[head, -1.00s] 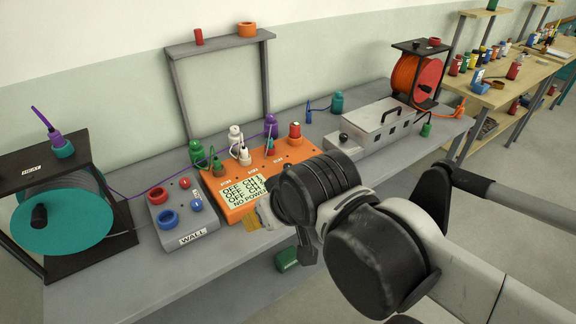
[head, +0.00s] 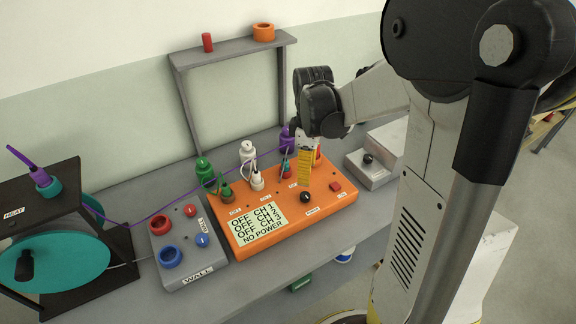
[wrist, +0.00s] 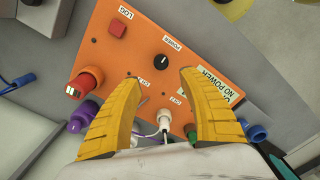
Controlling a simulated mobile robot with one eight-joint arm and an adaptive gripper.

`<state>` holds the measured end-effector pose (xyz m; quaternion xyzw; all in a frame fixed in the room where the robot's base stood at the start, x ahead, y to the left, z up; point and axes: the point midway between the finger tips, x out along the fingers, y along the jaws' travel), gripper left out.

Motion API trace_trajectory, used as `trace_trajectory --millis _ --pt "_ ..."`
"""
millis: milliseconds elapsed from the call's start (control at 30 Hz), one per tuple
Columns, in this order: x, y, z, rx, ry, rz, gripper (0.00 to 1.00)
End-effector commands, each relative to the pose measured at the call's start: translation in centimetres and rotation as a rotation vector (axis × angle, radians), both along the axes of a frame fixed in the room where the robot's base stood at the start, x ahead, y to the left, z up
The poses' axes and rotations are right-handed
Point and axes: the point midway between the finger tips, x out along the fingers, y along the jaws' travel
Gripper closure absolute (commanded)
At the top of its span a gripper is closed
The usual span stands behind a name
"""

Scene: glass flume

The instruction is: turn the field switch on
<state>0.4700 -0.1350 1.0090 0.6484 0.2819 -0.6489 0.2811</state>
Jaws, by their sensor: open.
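An orange control box (head: 325,208) stands on the bench. Its screen (head: 262,223) reads OFF for several channels and NO POWER. A black knob (head: 305,197) on it is marked POWER; the knob also shows in the wrist view (wrist: 162,62). A red button (wrist: 117,29) is marked LOG. I read no label saying field, so I cannot tell which control is the field switch. My gripper (wrist: 160,76) is open and empty above the box, its yellow fingers either side of the knob in the picture. In the head view one yellow finger (head: 305,165) points down behind the knob.
White (head: 247,152), green (head: 205,172) and purple (head: 287,138) plugs with cables stand along the box's back. A grey WALL box (head: 186,265) is left, a teal reel (head: 60,264) further left. A grey frame (head: 184,110) rises behind. A grey box with a black knob (head: 367,158) stands right.

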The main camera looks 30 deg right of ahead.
Motion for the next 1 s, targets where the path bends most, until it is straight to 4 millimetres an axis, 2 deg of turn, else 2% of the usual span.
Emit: trace_trajectory --millis 167,400,533,700,1000 --pt "0.0 0.0 -2.6 0.001 0.002 0.002 0.50" --pt "0.0 0.0 -7.5 0.000 0.000 0.001 0.50" --pt "0.0 0.0 -9.4 0.000 0.000 0.001 0.50" --pt "0.0 0.0 -10.6 0.000 0.000 0.001 0.50" --pt "0.0 0.0 -10.6 0.000 0.000 0.000 0.52"
